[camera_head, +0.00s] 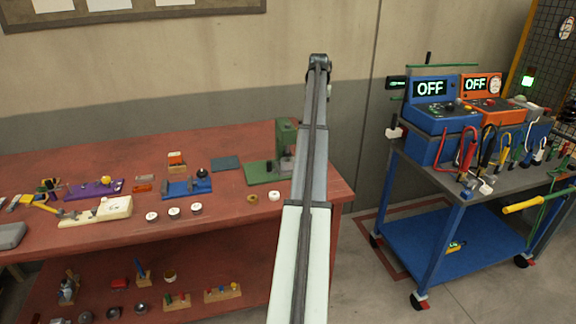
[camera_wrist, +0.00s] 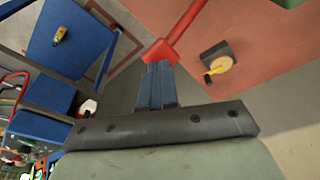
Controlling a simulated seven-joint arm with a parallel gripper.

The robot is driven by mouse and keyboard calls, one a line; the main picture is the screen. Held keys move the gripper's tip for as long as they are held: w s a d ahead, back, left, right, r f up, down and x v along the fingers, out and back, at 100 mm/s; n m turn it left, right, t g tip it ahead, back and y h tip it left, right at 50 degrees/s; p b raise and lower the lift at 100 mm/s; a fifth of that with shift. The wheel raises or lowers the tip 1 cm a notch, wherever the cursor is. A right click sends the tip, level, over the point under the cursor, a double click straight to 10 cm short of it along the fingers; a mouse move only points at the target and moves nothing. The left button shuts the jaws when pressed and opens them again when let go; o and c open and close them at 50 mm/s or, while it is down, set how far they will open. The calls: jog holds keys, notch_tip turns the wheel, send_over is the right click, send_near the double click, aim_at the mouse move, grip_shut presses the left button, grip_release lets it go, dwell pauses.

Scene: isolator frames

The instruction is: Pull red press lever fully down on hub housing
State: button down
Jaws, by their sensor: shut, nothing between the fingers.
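In the wrist view the red press lever (camera_wrist: 185,30) runs diagonally from the top edge down to a square red end at the picture's middle. My gripper (camera_wrist: 157,68) is shut and empty, its blue-grey fingertips right at that red end. I cannot tell whether they touch it. In the head view the green press (camera_head: 286,140) stands at the right end of the red bench, partly behind my arm. A green corner (camera_wrist: 287,3) shows at the top of the wrist view. The lever and my gripper are hidden in the head view.
The red bench (camera_head: 235,225) holds a blue fixture (camera_head: 188,187), a cream block (camera_head: 112,207) and several small round parts left of the press. A blue cart (camera_head: 455,225) with instruments stands to the right, across a floor gap.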

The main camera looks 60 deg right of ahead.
jog(key=shift+w+a+r, duration=0.15)
jog(key=shift+r, duration=0.7)
jog(key=shift+w+a+r, duration=0.15)
jog(key=shift+w+r, duration=0.05)
jog(key=shift+r, duration=0.7)
jog(key=shift+w+a+r, duration=0.15)
jog(key=shift+r, duration=0.7)
